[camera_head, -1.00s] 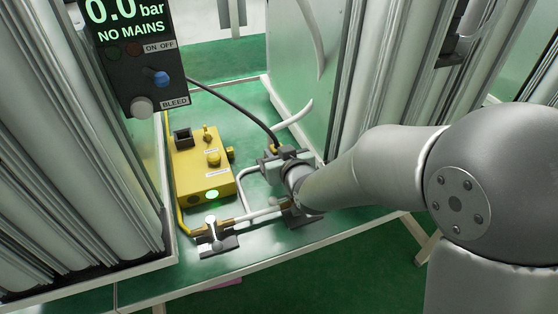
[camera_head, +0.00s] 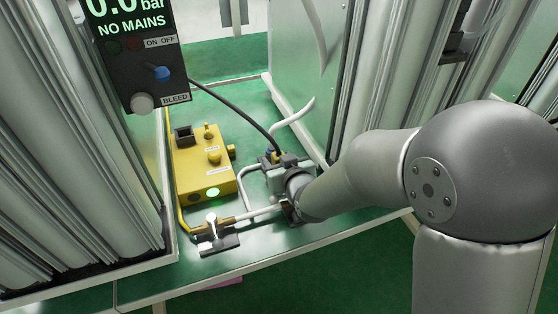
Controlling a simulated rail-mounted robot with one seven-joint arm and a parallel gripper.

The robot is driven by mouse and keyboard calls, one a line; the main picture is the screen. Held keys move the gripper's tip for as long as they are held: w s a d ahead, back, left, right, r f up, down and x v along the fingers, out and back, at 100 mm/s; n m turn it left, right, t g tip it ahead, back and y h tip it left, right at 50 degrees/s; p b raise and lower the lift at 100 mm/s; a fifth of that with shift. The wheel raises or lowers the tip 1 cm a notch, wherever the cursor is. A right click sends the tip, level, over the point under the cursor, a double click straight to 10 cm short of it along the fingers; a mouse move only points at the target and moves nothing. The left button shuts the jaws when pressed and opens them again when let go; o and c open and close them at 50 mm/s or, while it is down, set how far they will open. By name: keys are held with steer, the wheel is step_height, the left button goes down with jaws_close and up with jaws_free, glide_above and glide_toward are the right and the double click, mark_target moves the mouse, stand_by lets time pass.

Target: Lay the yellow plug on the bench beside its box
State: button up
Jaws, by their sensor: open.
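The yellow box (camera_head: 203,176) sits on the green bench, left of my gripper, with a lit green lamp (camera_head: 213,192) on its near face. Yellow fittings stand on its top, including a round one (camera_head: 214,157), and another (camera_head: 232,152) is on its right side. I cannot tell which of these, if any, is the plug. My gripper (camera_head: 277,164) is right of the box, low over the bench. It is open, though the wrist hides most of its jaws. A black cable (camera_head: 246,116) runs to beside the gripper, where small blue and yellow parts show; what they belong to is unclear.
White pipes and a valve (camera_head: 212,231) lie in front of the box. A control panel (camera_head: 141,69) reading 0.0 bar and NO MAINS hangs at upper left. Tall columns flank both sides. Bare bench (camera_head: 235,99) shows behind the box.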

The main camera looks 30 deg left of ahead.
steer(key=shift+r+p, duration=0.3)
steer(key=v, duration=1.1)
steer(key=shift+s+d, duration=0.25)
steer(key=shift+d, duration=0.1)
